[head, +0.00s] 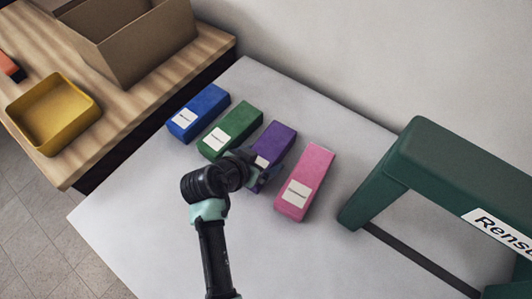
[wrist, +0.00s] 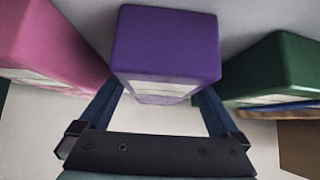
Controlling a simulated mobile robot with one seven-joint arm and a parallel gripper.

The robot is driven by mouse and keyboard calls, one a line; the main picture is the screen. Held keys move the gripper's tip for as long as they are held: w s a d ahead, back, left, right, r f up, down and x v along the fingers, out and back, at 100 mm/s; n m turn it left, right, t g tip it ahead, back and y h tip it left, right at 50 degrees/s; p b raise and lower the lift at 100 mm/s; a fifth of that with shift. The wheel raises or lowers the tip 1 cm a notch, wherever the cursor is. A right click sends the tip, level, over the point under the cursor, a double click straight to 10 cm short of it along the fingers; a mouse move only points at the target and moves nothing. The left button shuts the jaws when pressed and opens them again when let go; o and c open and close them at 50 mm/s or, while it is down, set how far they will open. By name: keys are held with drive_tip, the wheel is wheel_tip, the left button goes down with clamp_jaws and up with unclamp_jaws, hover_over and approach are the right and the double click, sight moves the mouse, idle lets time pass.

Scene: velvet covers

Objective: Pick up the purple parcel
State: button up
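The purple parcel (head: 276,141) lies in a row of parcels on the pale table, with a white label on it. My gripper (head: 262,170) is at its near end in the head view and covers part of it. In the wrist view the purple parcel (wrist: 166,45) is straight ahead, and the two fingers of my gripper (wrist: 160,100) are spread wide on either side of its lower part. I cannot tell whether the fingers touch it.
A pink parcel (head: 311,170) and a green parcel (head: 238,122) flank the purple one closely. A blue parcel (head: 204,104) lies farther left. A dark green arch-shaped thing (head: 450,155) stands right. A wooden table (head: 165,80) holds a yellow tray (head: 75,135) and a cardboard box (head: 145,50).

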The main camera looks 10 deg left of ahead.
drive_tip(key=c, duration=1.4)
